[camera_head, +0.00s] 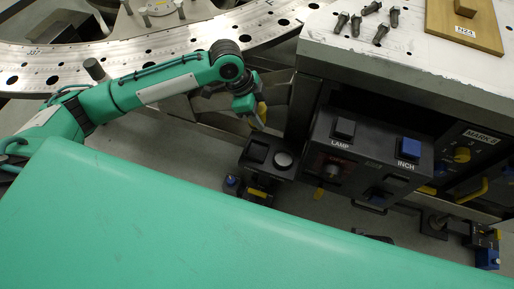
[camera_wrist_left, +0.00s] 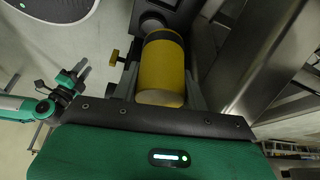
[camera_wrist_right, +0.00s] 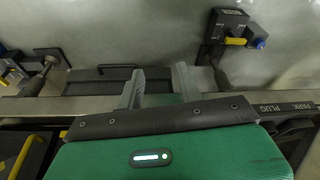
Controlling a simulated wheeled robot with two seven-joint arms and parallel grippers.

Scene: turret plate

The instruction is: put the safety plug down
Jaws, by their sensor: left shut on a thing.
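The safety plug is a yellow cylinder with a dark band and grey end, seen in the left wrist view (camera_wrist_left: 162,72). My left gripper (camera_wrist_left: 160,88) is shut around it, one finger on each side.
A control panel marked LAMP and INCH (camera_head: 365,155) is on the bench front. Bolts (camera_head: 368,22) and a wooden board (camera_head: 465,25) lie on the bench top. A large perforated ring plate (camera_head: 150,50) is behind my left arm. A small box with a blue knob (camera_wrist_right: 238,35) stands beyond my right gripper.

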